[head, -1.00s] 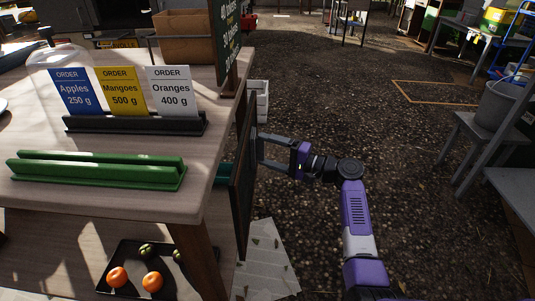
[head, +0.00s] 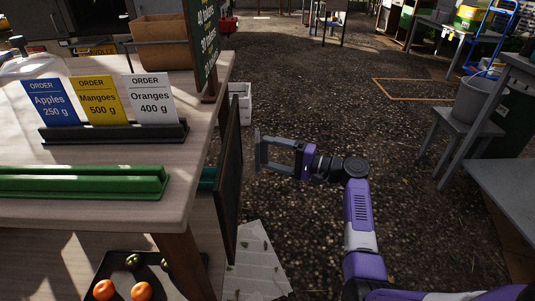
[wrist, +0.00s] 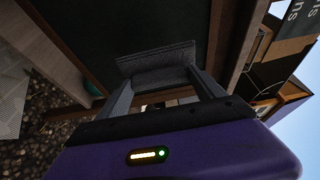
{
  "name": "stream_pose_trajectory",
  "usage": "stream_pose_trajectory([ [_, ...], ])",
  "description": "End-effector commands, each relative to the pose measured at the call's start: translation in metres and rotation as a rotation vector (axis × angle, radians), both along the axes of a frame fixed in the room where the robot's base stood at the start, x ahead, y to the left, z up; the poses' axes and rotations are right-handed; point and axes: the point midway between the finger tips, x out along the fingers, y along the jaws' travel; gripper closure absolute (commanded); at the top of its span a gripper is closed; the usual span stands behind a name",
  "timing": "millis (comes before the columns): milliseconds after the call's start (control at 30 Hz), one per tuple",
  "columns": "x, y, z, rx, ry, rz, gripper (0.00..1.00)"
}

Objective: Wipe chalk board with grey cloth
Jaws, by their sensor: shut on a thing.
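The chalk board (head: 231,185) hangs on the side of the wooden counter, seen nearly edge-on in the head view. Its dark face with a wooden frame fills the upper part of the wrist view (wrist: 125,22). My gripper (head: 264,153) is to the right of the board, with a small gap between them in the head view. It is shut on the grey cloth (wrist: 157,56), which looks like a flat pad across the fingertips and faces the board. The cloth shows as a thin grey strip in the head view (head: 257,150). Any chalk marks are too dark to make out.
The counter (head: 200,140) on the left carries order cards (head: 99,100) and a green holder (head: 80,182). A black tray (head: 118,268) with fruit sits below. A white crate (head: 240,100) stands behind the board. Open gravel lies to the right, before a stool with a bucket (head: 480,98).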

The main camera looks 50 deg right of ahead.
Motion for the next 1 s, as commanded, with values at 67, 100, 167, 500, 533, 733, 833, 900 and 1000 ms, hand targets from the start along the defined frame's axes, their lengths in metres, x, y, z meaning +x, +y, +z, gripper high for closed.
stream_pose_trajectory([
  [67, 0.0, 0.0, 0.0, 0.0, -0.001, 0.0, 0.54],
  [100, 0.0, 0.0, 0.0, 0.0, -0.001, 0.0, 0.54],
  [167, 0.0, 0.0, 0.0, 0.0, 0.0, 0.0, 0.54],
  [500, -0.014, -0.012, 0.001, 0.001, -0.001, -0.002, 0.54],
  [533, -0.016, -0.014, 0.001, 0.001, -0.001, -0.002, 0.54],
  [733, -0.024, -0.019, 0.0, 0.001, -0.001, 0.0, 0.54],
  [833, -0.024, -0.019, 0.0, 0.0, 0.0, 0.0, 0.54],
  [900, -0.024, -0.019, 0.0, 0.0, 0.0, 0.0, 0.54],
  [1000, -0.023, -0.018, 0.0, 0.0, 0.0, 0.0, 0.54],
])
